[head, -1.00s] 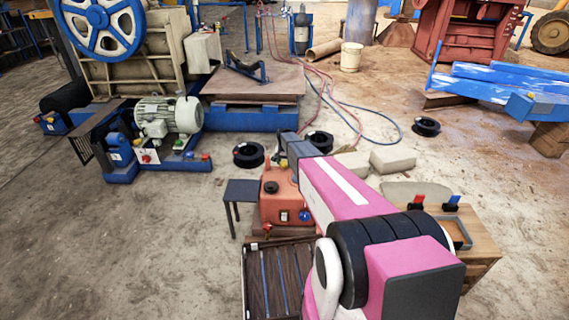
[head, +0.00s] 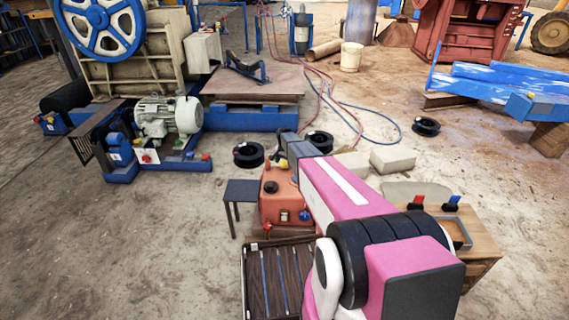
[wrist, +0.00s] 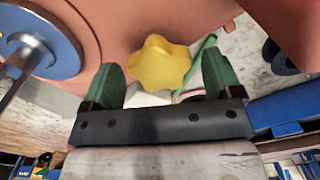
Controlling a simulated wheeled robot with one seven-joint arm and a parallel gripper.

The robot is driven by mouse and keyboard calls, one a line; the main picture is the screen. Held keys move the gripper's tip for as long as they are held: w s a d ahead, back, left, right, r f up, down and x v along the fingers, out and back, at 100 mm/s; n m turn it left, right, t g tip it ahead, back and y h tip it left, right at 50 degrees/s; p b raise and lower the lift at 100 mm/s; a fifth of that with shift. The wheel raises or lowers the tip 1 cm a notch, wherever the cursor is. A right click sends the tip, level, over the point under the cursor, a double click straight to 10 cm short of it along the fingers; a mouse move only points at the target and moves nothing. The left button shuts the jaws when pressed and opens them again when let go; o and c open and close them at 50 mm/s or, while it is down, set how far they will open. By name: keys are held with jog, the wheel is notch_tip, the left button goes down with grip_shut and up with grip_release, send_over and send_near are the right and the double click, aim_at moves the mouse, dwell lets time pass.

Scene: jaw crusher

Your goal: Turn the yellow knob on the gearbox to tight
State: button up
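The yellow knob (wrist: 160,63) is lobed and sits between and slightly beyond the fingertips. My gripper (wrist: 165,75) is open, with one green finger on each side of the knob. Gaps show on both sides, so the fingers appear apart from it. A green strip and a pale patch show beside and below the knob.
A blue-rimmed round part with a metal shaft (wrist: 40,55) is close to the left finger in the wrist view. In the head view a small dark table (head: 241,190) stands left of the gearbox, a slatted crate (head: 247,285) in front, and a wooden bench (head: 484,243) at right.

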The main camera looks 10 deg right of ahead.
aim_at(285, 163)
notch_tip(285, 163, up, 11)
dwell(0.8)
jog(key=shift+f, duration=0.15)
jog(key=s+r+n, duration=0.2)
jog(key=s+r, duration=0.1)
jog(key=s, duration=1)
jog(key=s+r+n, duration=0.3)
jog(key=s, duration=1.1)
jog(key=s+r+n, duration=0.3)
jog(key=s, duration=1)
jog(key=shift+s+r, duration=0.15)
jog(key=shift+r, duration=0.05)
